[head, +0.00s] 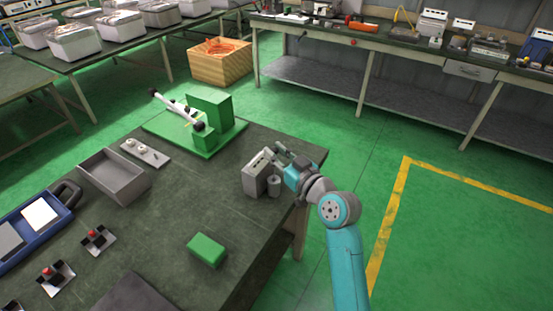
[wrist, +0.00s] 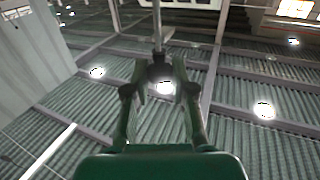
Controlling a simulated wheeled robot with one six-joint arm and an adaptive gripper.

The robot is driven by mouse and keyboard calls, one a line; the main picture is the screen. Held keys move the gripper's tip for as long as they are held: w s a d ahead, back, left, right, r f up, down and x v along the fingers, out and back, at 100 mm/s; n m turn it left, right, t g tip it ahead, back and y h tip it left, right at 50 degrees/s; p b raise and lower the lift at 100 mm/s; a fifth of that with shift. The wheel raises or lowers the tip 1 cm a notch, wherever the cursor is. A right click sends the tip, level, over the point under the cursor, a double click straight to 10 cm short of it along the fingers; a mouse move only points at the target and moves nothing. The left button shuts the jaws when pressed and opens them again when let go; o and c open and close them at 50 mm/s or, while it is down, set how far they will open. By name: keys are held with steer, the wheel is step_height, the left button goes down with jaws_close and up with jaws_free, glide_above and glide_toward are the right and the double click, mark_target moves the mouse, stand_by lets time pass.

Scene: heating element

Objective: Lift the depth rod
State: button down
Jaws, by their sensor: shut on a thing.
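My gripper (head: 282,152) is at the right edge of the dark work table, just behind and right of a grey block fixture (head: 255,174) with a short grey cylinder (head: 273,187) beside it. In the wrist view my gripper (wrist: 162,88) is shut on a dark round knob (wrist: 160,70). A thin pale rod (wrist: 157,25) runs up from this knob; I take it for the depth rod. The rod's far end leaves the top of the wrist view. I cannot pick the rod out in the head view, nor tell whether it touches the fixture.
A green stand with a white bar (head: 178,108) is at the table's back. A grey tray (head: 113,178), a green block (head: 207,250) and a blue tray (head: 68,208) lie left and front. The floor right of the table is clear.

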steer(key=shift+r, duration=0.3)
steer(key=c, duration=1)
jaws_free()
steer(key=shift+o, duration=0.2)
steer(key=shift+f, duration=0.1)
steer(key=v, duration=1.2)
steer(key=shift+s, duration=0.1)
